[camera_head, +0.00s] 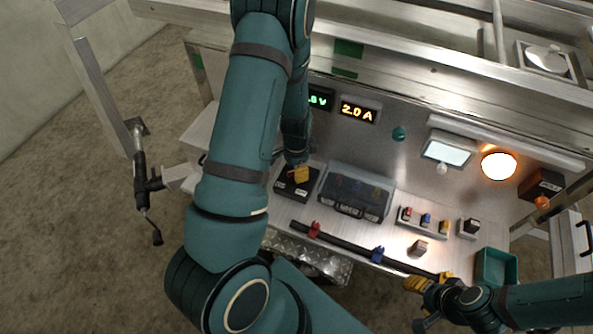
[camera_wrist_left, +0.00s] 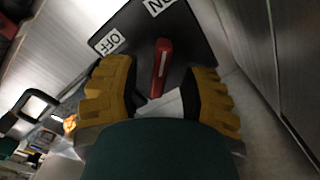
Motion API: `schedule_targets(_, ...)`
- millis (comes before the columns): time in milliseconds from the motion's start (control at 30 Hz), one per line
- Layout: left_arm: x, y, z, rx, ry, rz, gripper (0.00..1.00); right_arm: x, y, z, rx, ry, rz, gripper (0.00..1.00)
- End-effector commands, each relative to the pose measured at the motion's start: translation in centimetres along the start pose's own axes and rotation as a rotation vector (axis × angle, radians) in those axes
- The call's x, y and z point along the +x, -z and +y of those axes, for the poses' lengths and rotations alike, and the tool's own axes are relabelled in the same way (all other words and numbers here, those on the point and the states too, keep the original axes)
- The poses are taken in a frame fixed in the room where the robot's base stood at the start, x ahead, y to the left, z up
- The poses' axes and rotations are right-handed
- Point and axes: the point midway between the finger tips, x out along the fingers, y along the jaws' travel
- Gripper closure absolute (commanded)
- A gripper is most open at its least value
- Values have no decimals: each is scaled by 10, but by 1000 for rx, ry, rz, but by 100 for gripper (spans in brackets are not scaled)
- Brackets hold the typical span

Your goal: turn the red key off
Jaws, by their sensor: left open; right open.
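The red key (camera_wrist_left: 161,68) stands on a black switch box (camera_wrist_left: 195,35), which also shows in the head view (camera_head: 284,190). In the left wrist view its white-striped grip points roughly toward the ON label (camera_wrist_left: 158,5); the OFF label (camera_wrist_left: 107,41) is to its left. My left gripper (camera_wrist_left: 160,76) is open, its yellow fingers on either side of the key with gaps visible. In the head view the left gripper (camera_head: 301,174) is over the box and hides the key. My right gripper (camera_head: 420,285) is at the bench's front right, open and away from the key.
A clear-lidded case (camera_head: 345,206) sits right of the box. A black bar (camera_head: 345,245) with red and blue clips runs along the front edge. Displays (camera_head: 358,111) are behind.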

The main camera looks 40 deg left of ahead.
Motion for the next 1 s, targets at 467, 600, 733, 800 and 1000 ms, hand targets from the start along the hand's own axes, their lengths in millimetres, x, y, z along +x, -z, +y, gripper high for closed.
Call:
schedule_targets(467,7,0,0,0,0,1,75,1,-1,0,-1,0,-2,50)
schedule_targets(600,7,0,0,0,0,1,100,1,-1,0,0,0,-2,50)
schedule_targets(733,7,0,0,-1,0,1,100,1,-1,0,0,0,-2,50)
schedule_targets(800,7,0,0,-4,0,0,100,1,-1,0,0,0,-2,50)
schedule_targets(1000,7,0,0,-51,-1,0,100,1,-1,0,0,0,-1,50)
